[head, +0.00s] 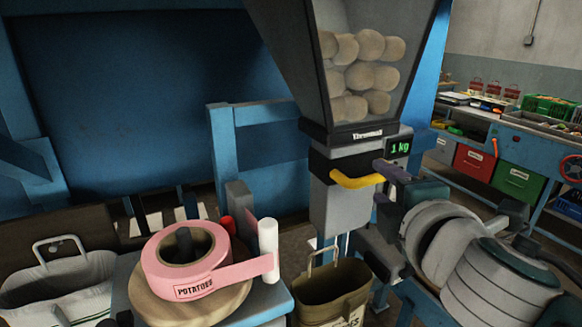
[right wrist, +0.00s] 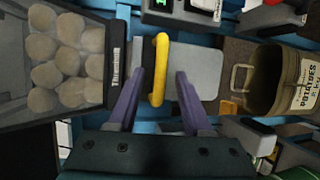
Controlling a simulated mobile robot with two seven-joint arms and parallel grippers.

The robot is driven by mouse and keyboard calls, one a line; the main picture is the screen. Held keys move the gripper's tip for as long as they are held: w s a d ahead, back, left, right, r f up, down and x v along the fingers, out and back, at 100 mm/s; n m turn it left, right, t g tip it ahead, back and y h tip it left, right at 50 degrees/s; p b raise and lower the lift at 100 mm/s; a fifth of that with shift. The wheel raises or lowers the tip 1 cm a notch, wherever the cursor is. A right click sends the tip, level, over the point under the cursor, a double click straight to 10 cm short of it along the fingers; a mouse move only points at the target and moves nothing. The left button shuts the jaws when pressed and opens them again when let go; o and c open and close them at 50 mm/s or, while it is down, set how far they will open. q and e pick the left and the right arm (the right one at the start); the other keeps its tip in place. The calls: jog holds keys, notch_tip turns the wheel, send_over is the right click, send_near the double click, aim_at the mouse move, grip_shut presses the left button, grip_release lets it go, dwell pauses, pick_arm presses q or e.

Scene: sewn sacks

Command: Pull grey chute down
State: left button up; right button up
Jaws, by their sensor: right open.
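The grey chute (head: 338,208) hangs under the clear potato hopper (head: 375,65) in the head view, with a yellow handle (head: 357,181) across its front. In the right wrist view the chute is a pale grey panel (right wrist: 205,70) behind the yellow handle (right wrist: 159,70). My right gripper (head: 387,183) is at the right end of the handle in the head view. In the right wrist view its purple fingers (right wrist: 158,88) are open, one on each side of the handle, with gaps showing. My left gripper is not in view.
An olive potato sack (head: 330,285) stands open below the chute. A pink tape roll (head: 160,275) lies on a round wooden board at the front left, beside a white sack (head: 65,285). A workbench with coloured bins (head: 475,162) stands at the back right.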

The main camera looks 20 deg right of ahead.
aim_at(377, 180)
jog(key=shift+x, duration=1.9)
jog(key=shift+c, duration=0.2)
grip_shut()
